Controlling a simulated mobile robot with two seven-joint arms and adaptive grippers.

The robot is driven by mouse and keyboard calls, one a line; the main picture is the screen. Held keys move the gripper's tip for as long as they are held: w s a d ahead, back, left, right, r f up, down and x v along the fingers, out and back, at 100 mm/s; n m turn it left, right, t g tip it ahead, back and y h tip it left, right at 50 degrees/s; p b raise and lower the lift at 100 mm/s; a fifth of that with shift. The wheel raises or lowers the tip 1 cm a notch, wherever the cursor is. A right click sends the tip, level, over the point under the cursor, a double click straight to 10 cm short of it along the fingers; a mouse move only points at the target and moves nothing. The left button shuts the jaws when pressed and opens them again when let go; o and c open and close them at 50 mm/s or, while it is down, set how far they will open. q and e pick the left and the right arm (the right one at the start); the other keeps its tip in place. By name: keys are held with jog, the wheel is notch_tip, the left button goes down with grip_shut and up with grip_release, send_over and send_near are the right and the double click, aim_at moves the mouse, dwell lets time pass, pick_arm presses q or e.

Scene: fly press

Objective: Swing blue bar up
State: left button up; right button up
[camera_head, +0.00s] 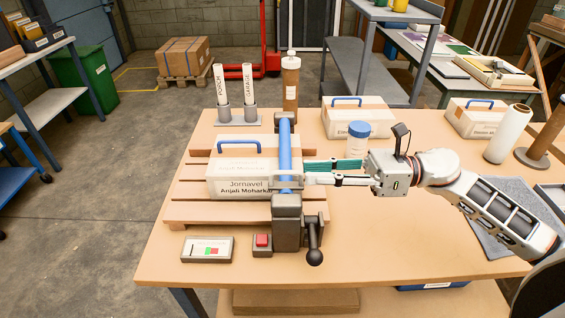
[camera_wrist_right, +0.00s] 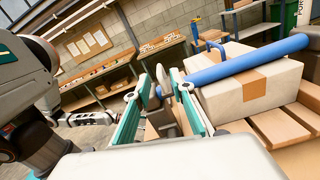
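The blue bar (camera_head: 285,148) lies lengthwise over a white box (camera_head: 232,175), running between a dark post at the back and the grey clamp body (camera_head: 287,222) at the front. In the right wrist view the blue bar (camera_wrist_right: 248,60) crosses above the box, from upper right down to the fingertips. My right gripper (camera_head: 303,174) reaches in from the right, with its fingertips close to the bar's right side. Its teal fingers (camera_wrist_right: 162,82) stand apart, and a grey piece shows between or behind the tips; contact cannot be told.
The box sits on a slatted wooden pallet (camera_head: 190,210). A black ball lever (camera_head: 314,257), a red button (camera_head: 262,240) and a small panel (camera_head: 207,250) are in front. A blue-capped jar (camera_head: 357,140) stands behind my right gripper. Two white tubes (camera_head: 234,88) stand at the back.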

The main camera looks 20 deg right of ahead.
aim_at(293, 171)
jog(key=p+x, duration=0.1)
jog(key=x, duration=0.4)
jog(key=shift+a+r+p, duration=0.15)
jog(key=shift+p, duration=0.2)
pick_arm(q)
jog(key=shift+w+r, duration=0.15)
jog(key=shift+r, duration=0.7)
jog(key=shift+w+r, duration=0.1)
jog(key=shift+r, duration=0.7)
pick_arm(e)
jog(key=shift+w+a, duration=0.15)
jog(key=shift+a, duration=0.55)
grip_shut()
pick_arm(q)
jog(key=shift+s+f, duration=0.1)
jog(key=shift+f, duration=0.15)
